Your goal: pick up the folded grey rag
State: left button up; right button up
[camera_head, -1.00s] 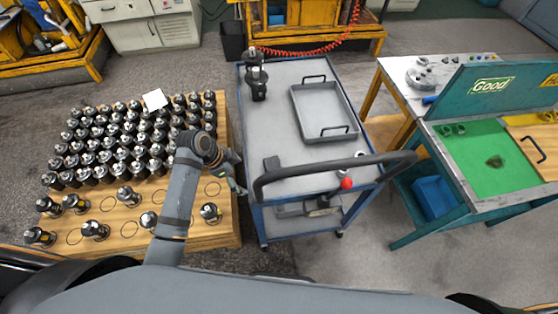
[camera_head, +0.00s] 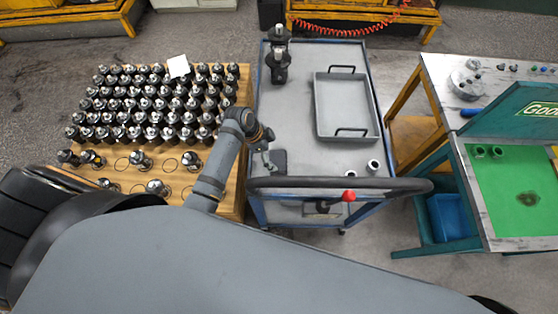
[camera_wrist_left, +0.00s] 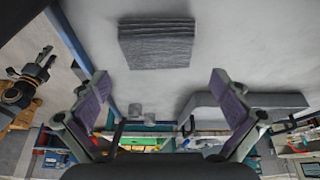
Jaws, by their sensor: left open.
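The folded grey rag (camera_head: 279,162) lies flat on the grey top of the blue cart, near its front left corner. In the left wrist view the folded grey rag (camera_wrist_left: 157,44) is a ribbed dark grey block on the pale surface, lying ahead of my fingers. My left gripper (camera_head: 267,152) is at the rag's left side in the head view, partly covering that area. In the left wrist view my left gripper (camera_wrist_left: 160,82) is open, its two purple-padded fingers wide apart with nothing between them.
The cart (camera_head: 299,110) also carries a grey tray (camera_head: 346,132), dark motor parts (camera_head: 278,62) and small rings (camera_head: 373,166). Its dark handle (camera_head: 300,183) runs along the front. A wooden pallet (camera_head: 236,150) full of motors stands left. A green-topped workbench (camera_head: 510,190) stands right.

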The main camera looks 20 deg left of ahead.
aim_at(277, 160)
pick_arm(q)
jog(key=shift+s+d+f+p, duration=0.1)
jog(key=shift+d+f+p, duration=0.15)
jog(key=shift+f+p, duration=0.6)
jog(key=x, duration=0.2)
jog(key=shift+f, duration=0.5)
jog(key=shift+d+f, duration=0.1)
jog(key=shift+f, duration=0.15)
jog(key=c, duration=0.8)
jog(key=shift+r, duration=0.1)
pick_arm(e)
jog(key=shift+w+d+r, duration=0.1)
jog(key=shift+w+r, duration=0.1)
jog(key=shift+r, duration=0.5)
pick_arm(q)
jog(key=shift+r+b, duration=0.25)
jog(key=shift+b, duration=0.05)
notch_tip(277, 160, up, 9)
jog(key=shift+r+b, duration=0.2)
jog(key=shift+b, duration=0.35)
pick_arm(e)
jog(key=shift+f, duration=0.6)
